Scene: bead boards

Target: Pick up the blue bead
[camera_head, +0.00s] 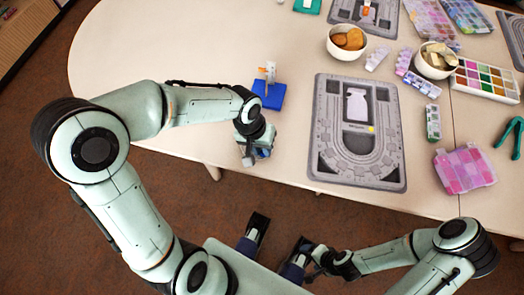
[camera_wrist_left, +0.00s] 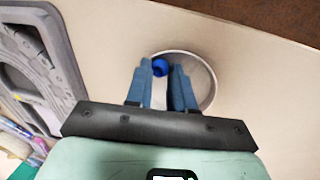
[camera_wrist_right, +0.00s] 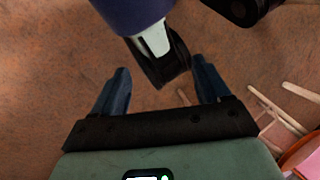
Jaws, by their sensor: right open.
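The blue bead (camera_wrist_left: 160,66) shows in the left wrist view between the fingertips of my left gripper (camera_wrist_left: 163,68). It lies close to the left finger, at the left part of a round white dish (camera_wrist_left: 213,88). I cannot tell whether both fingers touch the bead. In the head view my left gripper (camera_head: 258,150) points down at the table's front edge and hides the bead. My right gripper (camera_wrist_right: 160,78) is open and empty, above the brown floor, in front of the table.
A blue block stand (camera_head: 268,96) stands just behind my left gripper. A grey bead board (camera_head: 318,150) lies to the right, with a small yellow item (camera_head: 371,129) on it. Bowls (camera_head: 331,50), bead boxes (camera_head: 486,95) and green pliers (camera_head: 510,128) fill the right side. The table's left part is clear.

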